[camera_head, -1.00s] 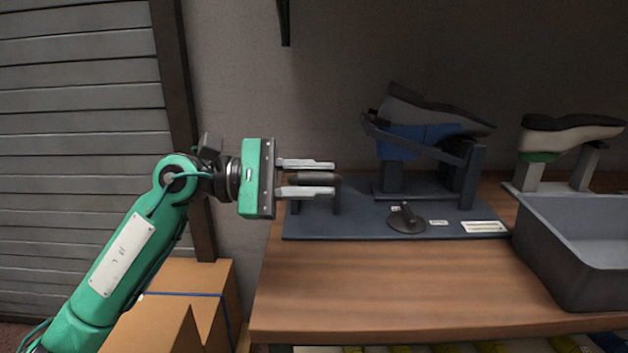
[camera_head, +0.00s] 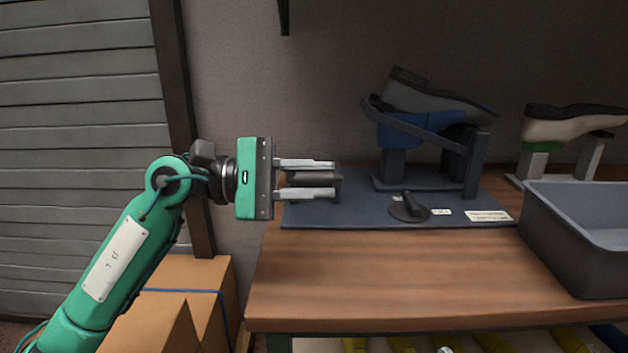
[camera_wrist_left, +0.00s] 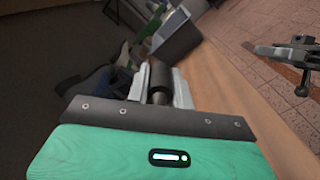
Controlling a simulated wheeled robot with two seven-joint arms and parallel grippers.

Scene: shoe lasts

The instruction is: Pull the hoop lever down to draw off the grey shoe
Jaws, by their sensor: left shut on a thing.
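The grey shoe (camera_head: 440,101) sits tilted on a blue last (camera_head: 402,133), its heel end raised at the left and part of the blue showing below it. The hoop lever (camera_head: 425,129) slants across the last beside the shoe. Its dark cylindrical handle (camera_head: 312,179) lies at the left, and my left gripper (camera_head: 318,180) is shut on it. The wrist view also shows the handle (camera_wrist_left: 161,80) between the fingers. The link between handle and hoop is mostly hidden. My right gripper is not seen in the head view.
The stand's dark base plate (camera_head: 352,213) lies on the wooden table (camera_head: 380,285) and carries a small dark knob (camera_head: 409,207). A grey bin (camera_head: 575,245) stands at right. Behind it a white shoe (camera_head: 565,128) sits on another stand. Cardboard boxes (camera_head: 190,300) are at lower left.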

